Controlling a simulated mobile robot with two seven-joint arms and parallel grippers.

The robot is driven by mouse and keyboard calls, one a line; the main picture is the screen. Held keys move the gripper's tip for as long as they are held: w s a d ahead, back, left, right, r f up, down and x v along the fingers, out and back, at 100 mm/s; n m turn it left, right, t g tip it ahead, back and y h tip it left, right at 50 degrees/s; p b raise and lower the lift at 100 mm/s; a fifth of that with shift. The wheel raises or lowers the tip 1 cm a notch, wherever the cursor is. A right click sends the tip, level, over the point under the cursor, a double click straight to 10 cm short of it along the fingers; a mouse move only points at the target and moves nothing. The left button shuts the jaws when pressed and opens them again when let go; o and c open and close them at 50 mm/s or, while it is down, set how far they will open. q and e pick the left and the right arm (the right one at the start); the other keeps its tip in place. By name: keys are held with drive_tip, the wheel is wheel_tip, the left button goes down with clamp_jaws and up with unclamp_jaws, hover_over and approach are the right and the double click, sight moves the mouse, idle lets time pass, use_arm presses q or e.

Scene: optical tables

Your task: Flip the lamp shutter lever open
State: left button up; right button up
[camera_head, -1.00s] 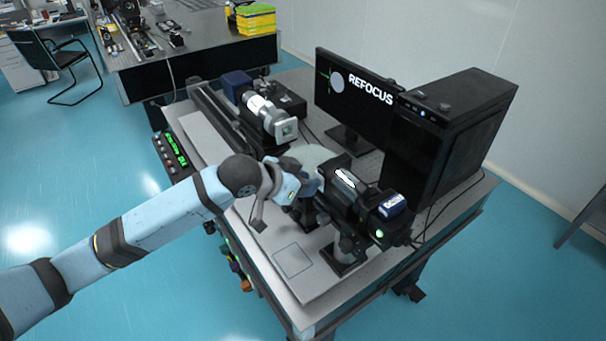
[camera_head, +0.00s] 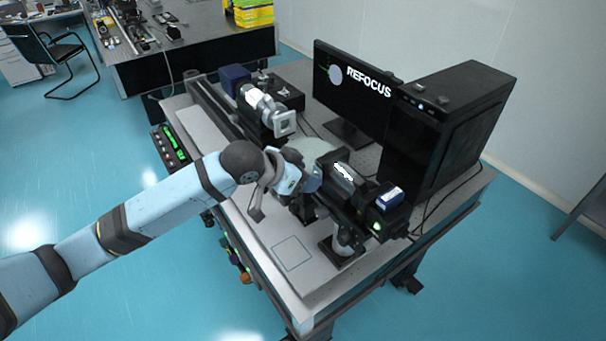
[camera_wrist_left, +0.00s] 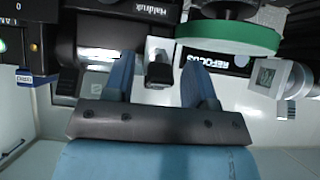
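The lamp is a black housing (camera_head: 338,181) on a post at the near right part of the optical table. My left gripper (camera_head: 312,176) is at its left side in the head view. In the left wrist view the lamp housing (camera_wrist_left: 105,32) fills the upper left. A small dark lever with a block-like end (camera_wrist_left: 159,70) shows between the two blue fingers of my left gripper (camera_wrist_left: 158,75). The fingers are apart, with a visible gap on each side of the lever. The lever is hidden in the head view. My right gripper is not in view.
A monitor (camera_head: 355,80) reading REFOCUS and a black computer tower (camera_head: 445,130) stand behind the lamp. A camera-like unit with a square front (camera_head: 284,123) stands to the left. A green disc (camera_wrist_left: 228,36) is close to the fingers. The marked square (camera_head: 291,253) is clear.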

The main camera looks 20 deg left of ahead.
use_arm(q)
drive_tip(key=b+v, duration=0.2)
drive_tip(key=v, duration=1.2)
drive_tip(key=shift+d, duration=0.1)
